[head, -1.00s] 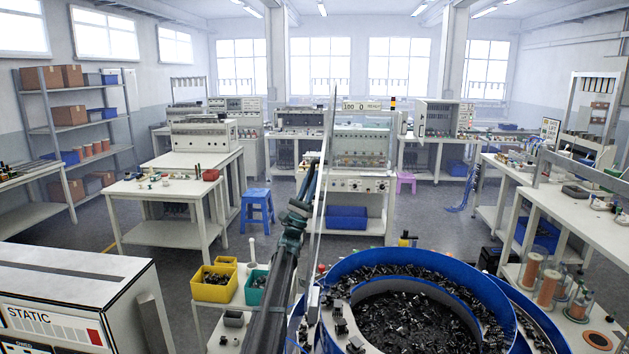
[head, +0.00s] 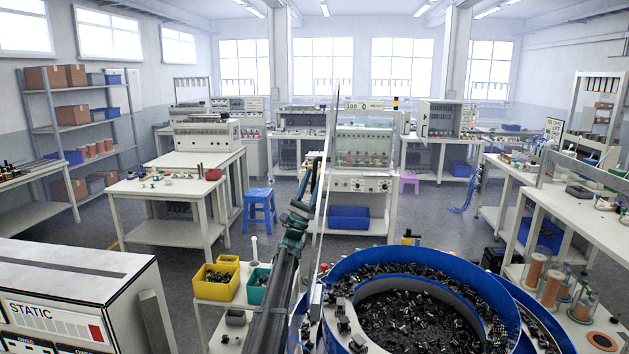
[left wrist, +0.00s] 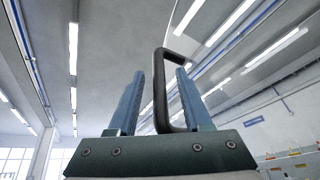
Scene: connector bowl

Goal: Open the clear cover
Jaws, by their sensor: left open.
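The clear cover (head: 322,215) stands raised, nearly edge-on, as a thin tall pane at the left side of the blue bowl (head: 425,268). My left arm reaches up from the bottom of the head view, and its gripper (head: 314,178) is beside the pane's left face. In the left wrist view a black bar handle (left wrist: 158,95) stands between the two blue fingers of my left gripper (left wrist: 160,73). The fingers are open, with gaps to the handle visible on both sides. My right gripper is not in view.
Black connectors fill the bowl. Yellow (head: 217,285) and teal (head: 259,286) bins stand on a small table left of my arm. A white STATIC box (head: 75,290) is at the lower left. A workbench (head: 580,235) with copper spools is at the right.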

